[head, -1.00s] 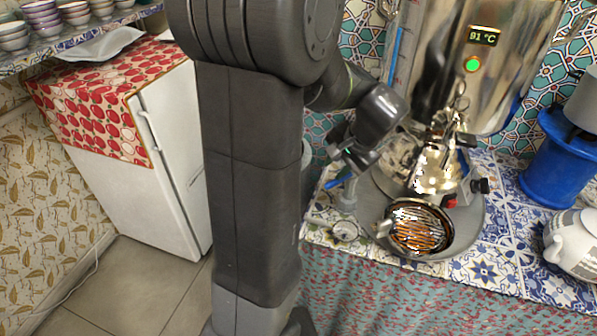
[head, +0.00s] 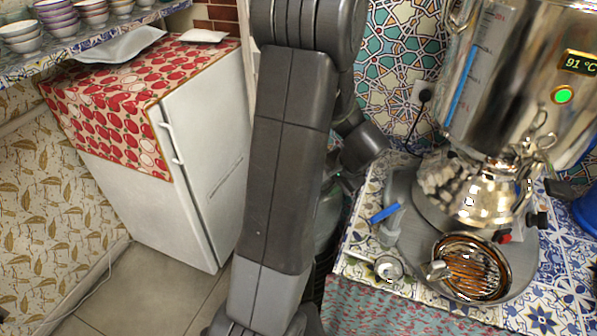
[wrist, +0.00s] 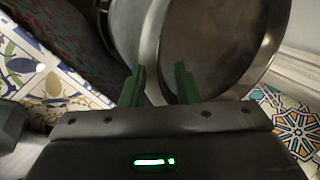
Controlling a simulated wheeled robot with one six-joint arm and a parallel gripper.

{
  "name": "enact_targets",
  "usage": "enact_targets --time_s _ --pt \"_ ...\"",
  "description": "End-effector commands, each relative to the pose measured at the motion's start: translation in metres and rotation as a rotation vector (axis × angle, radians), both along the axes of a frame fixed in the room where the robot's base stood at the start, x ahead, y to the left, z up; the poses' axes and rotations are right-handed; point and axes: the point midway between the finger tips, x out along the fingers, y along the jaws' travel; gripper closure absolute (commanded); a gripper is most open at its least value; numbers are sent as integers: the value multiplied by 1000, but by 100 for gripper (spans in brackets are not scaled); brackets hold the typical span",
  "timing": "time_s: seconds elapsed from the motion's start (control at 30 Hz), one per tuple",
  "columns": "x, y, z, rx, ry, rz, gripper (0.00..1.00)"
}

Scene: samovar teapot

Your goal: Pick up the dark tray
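In the wrist view, a round dark grey tray (wrist: 215,45) with a shiny rim stands on edge just beyond my gripper (wrist: 160,82). A lighter round metal piece (wrist: 135,25) is close against its left side. My gripper is open, its two green fingers apart. The rim between the two round pieces lies between the fingertips; I cannot tell whether they touch it. In the head view my gripper is mostly hidden behind my arm. A grey rounded surface (head: 328,218) shows there between my column and the table; I cannot tell whether it is the tray.
A white fridge (head: 205,160) with a red-patterned cloth stands left. Bowls (head: 55,20) line a shelf above. Floor is free before the fridge.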

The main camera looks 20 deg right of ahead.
Motion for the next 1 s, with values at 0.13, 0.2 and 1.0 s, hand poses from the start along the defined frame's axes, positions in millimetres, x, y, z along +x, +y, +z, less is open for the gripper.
enact_targets --time_s 0.13,0.2,1.0 --pt "5 3 -12 0 1 2 72" --pt "6 3 -14 -2 -1 1 72" --pt "7 3 -4 -2 -3 2 100"
